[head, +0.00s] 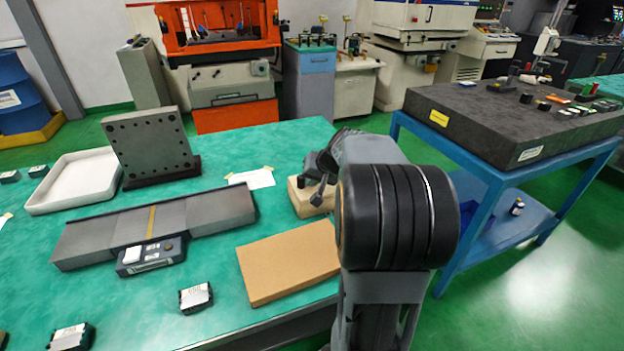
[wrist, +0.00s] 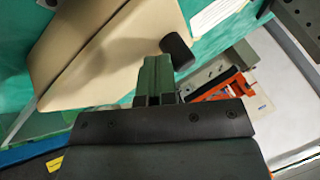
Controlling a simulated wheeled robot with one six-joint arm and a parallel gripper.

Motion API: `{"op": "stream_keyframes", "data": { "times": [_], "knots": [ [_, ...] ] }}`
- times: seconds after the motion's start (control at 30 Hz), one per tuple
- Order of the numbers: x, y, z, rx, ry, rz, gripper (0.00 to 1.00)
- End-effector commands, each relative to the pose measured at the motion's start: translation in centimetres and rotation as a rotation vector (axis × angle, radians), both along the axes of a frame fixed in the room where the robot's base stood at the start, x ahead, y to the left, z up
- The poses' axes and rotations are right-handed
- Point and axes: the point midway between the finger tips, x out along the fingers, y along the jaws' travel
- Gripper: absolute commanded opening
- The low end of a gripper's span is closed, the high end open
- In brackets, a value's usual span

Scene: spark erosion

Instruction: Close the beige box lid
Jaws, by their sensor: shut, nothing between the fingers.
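A beige box shows in the head view as a flat tan panel (head: 290,262) at the front right of the green table, and a smaller beige part (head: 306,197) behind it, partly hidden by my arm. In the wrist view a beige panel (wrist: 125,55) fills the upper left, with a dark edge line across it. A short black cylinder (wrist: 178,52), like a knob, stands at its right side. I cannot tell how far the lid is open. My gripper (wrist: 155,65) is shut and empty, over the panel and just left of the knob; contact is unclear.
A long grey slide (head: 155,225) with a small control box (head: 150,256) lies left of the panel. A white tray (head: 75,180) and an upright grey plate (head: 150,145) stand farther back. A blue bench with a dark slab (head: 500,120) is right of my arm.

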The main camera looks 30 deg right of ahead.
Motion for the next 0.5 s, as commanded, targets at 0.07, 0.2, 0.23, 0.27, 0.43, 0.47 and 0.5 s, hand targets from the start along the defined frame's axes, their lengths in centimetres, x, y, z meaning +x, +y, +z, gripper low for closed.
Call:
{"op": "stream_keyframes", "data": {
  "times": [0.07, 0.2, 0.23, 0.27, 0.43, 0.47, 0.5],
  "knots": [
    [-0.16, 0.03, -0.01, 0.001, -0.001, -0.013, 0.0],
    [-0.18, 0.09, 0.0, 0.002, 0.001, -0.018, 0.0],
    [-0.18, 0.13, 0.0, 0.002, 0.0, -0.016, 0.0],
    [-0.17, 0.16, 0.0, 0.002, 0.001, -0.016, 0.0],
    [-0.11, 0.39, -0.02, 0.003, 0.002, -0.011, 0.0],
    [-0.1, 0.4, -0.04, 0.003, 0.002, -0.01, 0.0],
    [-0.11, 0.37, -0.07, 0.004, 0.002, -0.009, 0.0]
  ]
}}
